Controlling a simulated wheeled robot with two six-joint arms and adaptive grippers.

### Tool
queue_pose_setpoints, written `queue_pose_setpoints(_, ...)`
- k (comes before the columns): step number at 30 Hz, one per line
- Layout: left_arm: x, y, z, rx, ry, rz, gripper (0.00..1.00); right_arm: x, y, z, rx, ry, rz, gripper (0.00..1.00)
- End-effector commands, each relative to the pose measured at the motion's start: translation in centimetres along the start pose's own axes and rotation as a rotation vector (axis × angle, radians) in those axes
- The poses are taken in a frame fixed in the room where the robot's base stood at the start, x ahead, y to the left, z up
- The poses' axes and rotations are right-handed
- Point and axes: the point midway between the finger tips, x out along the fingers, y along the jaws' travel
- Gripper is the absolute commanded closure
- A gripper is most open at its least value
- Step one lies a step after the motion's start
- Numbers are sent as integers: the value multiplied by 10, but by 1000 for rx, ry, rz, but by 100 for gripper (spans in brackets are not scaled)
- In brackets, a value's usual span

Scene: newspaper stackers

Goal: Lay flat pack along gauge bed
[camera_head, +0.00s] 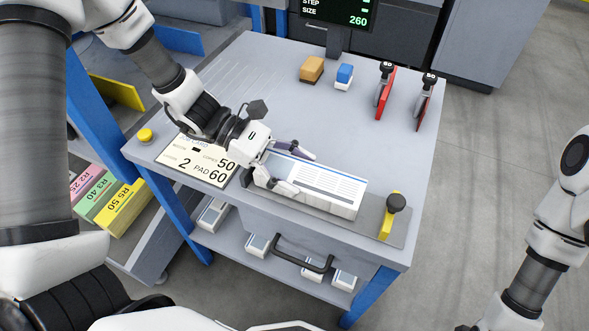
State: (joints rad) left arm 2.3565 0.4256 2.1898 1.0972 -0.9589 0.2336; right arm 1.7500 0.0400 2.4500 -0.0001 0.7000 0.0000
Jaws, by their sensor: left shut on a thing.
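The flat pack (312,188), a white block with printed lines on top, lies lengthwise along the grey gauge bed (407,227) near the table's front edge. My left gripper (296,170) is shut on the pack near its left end, one finger on the far side and one on the near side. The gripper covers that end. A yellow stop with a black knob (392,212) stands at the bed's right end, a small gap from the pack. My right arm shows at the right edge, but its fingers are out of view.
A card (198,160) lies left of the bed, near a yellow button (145,135). The table's middle is clear.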

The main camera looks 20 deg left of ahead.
Motion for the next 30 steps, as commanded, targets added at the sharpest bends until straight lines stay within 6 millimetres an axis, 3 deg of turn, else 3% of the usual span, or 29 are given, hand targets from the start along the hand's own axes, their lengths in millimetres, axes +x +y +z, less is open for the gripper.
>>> queue_pose_setpoints(1,8,-10,-16,-26,13,-21,85,7,0,0,0,0,0,60)
queue_pose_setpoints(5,8,-10,-17,-25,13,-22,85,8,0,0,0,0,0,60)
queue_pose_setpoints(6,8,-10,-17,-25,13,-22,28,8,0,0,0,0,0,60)
queue_pose_setpoints(8,8,-10,-18,-24,13,-23,7,8,0,0,0,0,0,60)
queue_pose_setpoints(9,9,-10,-18,-24,13,-23,3,8,0,0,0,0,0,60)
queue_pose_setpoints(20,7,-10,-18,-23,13,-22,3,9,0,0,0,0,0,60)
queue_pose_setpoints(25,-13,-9,-14,-16,6,-13,3,8,0,0,0,0,0,60)
queue_pose_setpoints(30,-46,-7,-6,0,0,0,3,7,0,0,0,0,0,60)
